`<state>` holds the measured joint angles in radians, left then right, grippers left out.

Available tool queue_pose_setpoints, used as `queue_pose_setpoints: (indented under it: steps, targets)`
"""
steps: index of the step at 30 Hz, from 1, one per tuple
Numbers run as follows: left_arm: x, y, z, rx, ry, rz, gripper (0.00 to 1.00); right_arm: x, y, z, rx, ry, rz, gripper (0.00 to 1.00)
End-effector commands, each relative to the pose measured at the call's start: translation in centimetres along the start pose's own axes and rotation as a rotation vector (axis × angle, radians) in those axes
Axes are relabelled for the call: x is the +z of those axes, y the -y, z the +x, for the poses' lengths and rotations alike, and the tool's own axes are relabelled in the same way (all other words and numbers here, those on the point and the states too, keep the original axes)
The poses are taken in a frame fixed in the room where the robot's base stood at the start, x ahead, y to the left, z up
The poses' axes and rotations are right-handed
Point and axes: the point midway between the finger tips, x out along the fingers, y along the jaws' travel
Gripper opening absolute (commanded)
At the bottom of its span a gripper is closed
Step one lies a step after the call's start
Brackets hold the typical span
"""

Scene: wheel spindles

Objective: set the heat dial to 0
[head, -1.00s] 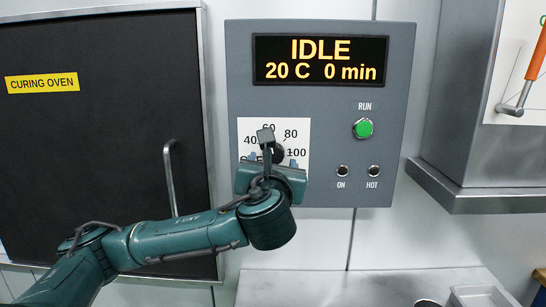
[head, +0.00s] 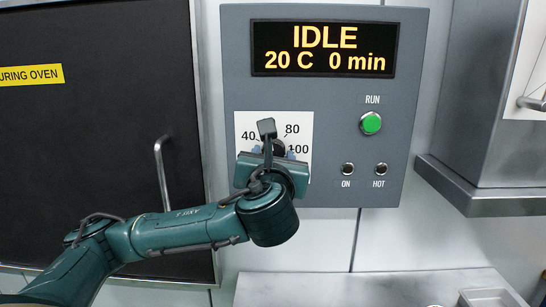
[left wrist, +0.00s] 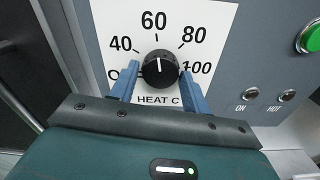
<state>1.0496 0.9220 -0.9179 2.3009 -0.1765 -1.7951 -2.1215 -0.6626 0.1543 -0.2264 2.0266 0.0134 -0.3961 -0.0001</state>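The heat dial (left wrist: 160,68) is a round black knob with a white pointer line. In the left wrist view the line points up, close to the 60 mark on the white scale plate (left wrist: 190,18). The 0 mark at lower left is partly hidden by a finger. My left gripper (left wrist: 159,76) is open, with one blue finger on each side of the dial and small gaps showing. In the head view my left gripper (head: 268,158) is in front of the dial (head: 279,147) and hides most of it. My right gripper is not in view.
The grey control panel (head: 335,110) has a display (head: 323,48) reading IDLE, 20 C, 0 min. A green RUN button (head: 371,123) and ON and HOT lamps are right of the dial. The black oven door (head: 90,130) with a handle (head: 163,175) is at left.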

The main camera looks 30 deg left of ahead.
Motion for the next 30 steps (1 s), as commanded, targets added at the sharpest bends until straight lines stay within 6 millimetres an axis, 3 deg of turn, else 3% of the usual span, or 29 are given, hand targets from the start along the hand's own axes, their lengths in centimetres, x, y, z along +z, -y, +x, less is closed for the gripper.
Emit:
queue_pose_setpoints:
  steps: [10,20,30]
  targets:
    - [-0.01,-0.01,0.01,0.0,0.0,0.0,0.18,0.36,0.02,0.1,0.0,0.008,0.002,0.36]
    - [0.0,0.0,0.01,0.0,-0.001,-0.046,0.18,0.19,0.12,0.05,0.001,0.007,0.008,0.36]
    - [0.0,0.11,-0.01,-0.002,-0.002,-0.28,0.18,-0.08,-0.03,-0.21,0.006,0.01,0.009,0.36]
